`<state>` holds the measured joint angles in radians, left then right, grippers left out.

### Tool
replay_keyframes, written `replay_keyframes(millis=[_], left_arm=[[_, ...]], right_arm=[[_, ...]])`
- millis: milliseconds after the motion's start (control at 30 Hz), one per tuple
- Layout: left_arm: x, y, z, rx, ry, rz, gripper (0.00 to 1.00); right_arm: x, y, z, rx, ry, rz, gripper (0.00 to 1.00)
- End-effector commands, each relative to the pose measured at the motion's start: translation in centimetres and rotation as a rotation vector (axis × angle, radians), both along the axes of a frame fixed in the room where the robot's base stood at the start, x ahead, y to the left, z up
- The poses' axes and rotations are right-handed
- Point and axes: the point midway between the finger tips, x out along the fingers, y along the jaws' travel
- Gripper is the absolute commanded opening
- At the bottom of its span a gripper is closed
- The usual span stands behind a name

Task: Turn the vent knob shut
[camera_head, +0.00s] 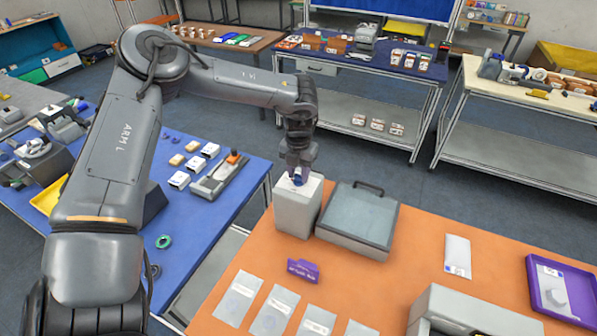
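A pale grey box (298,212) stands upright at the left back edge of the orange table. A small dark blue knob (298,181) shows on its white top, partly hidden by my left gripper. My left gripper (299,174) points straight down over the box, with its fingertips at the knob. The picture is too small to show whether the fingers are closed on the knob or only around it. My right gripper is not in view.
A grey case with a glassy lid (361,215) stands right beside the box. A purple label holder (303,270), several flat pouches and a purple tray (534,283) lie on the orange table (400,275). A blue table (205,215) with small boxes stands to the left.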

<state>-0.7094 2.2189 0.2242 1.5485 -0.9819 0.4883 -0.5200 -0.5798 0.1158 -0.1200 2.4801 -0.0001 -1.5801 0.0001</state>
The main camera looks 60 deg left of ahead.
Motion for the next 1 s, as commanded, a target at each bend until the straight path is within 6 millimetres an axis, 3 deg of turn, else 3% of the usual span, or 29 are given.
replay_keyframes(millis=[33, 167, 567, 1000], left_arm=[[0.0, 0.0, 0.0, 0.000, 0.000, 0.000, 0.23], [0.0, 0.0, 0.0, 0.000, 0.000, 0.000, 0.04], [0.0, 0.0, -0.2, 0.001, 0.000, 0.076, 0.04], [0.0, 0.0, -0.3, 0.000, -0.001, 0.433, 0.04]], right_arm=[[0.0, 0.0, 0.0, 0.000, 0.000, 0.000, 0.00], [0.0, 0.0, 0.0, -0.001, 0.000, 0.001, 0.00], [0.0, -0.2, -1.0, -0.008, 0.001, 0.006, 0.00], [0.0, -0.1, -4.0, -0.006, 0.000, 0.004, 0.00]])
